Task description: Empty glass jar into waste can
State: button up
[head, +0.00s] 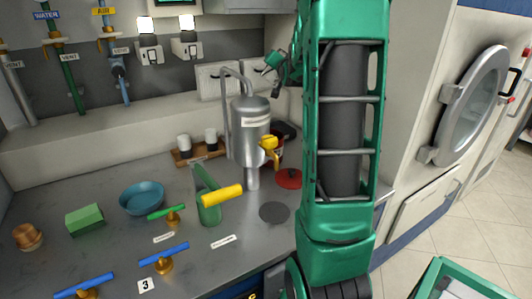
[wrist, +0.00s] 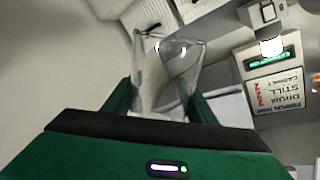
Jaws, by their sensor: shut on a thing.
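In the wrist view, my gripper (wrist: 160,92) is shut on a clear glass jar (wrist: 168,65), one green finger on each side. The jar looks tilted; I cannot tell how much is in it. In the head view, a small green part near the wall, beside my arm, seems to be my gripper (head: 275,64); the jar cannot be made out there. A dark red can (head: 277,150), possibly the waste can, stands on the counter behind the steel still, partly hidden by the still and my arm.
The steel still (head: 249,130) with a yellow tap stands mid-counter. Left of it are a green holder (head: 208,208), blue bowl (head: 142,197), green block (head: 85,219) and valves with coloured handles. My arm hides the counter's right end.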

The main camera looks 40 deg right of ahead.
notch_tip(320, 180, down, 21)
jog(key=s+d+m+b, duration=0.2)
jog(key=d+m+b, duration=0.1)
jog(key=m, duration=0.2)
jog(key=d+m+t+y+b, duration=0.1)
jog(key=m, duration=0.6)
jog(key=s+d+r+m+t+y+b, duration=0.1)
jog(key=d+m+b, duration=0.1)
jog(key=m, duration=0.4)
jog(key=s+d+m+t+y+b, duration=0.1)
jog(key=d+m, duration=0.1)
jog(key=m, duration=0.5)
jog(key=shift+d+r+m+y+b, duration=0.1)
jog(key=shift+r+m+y+b, duration=0.2)
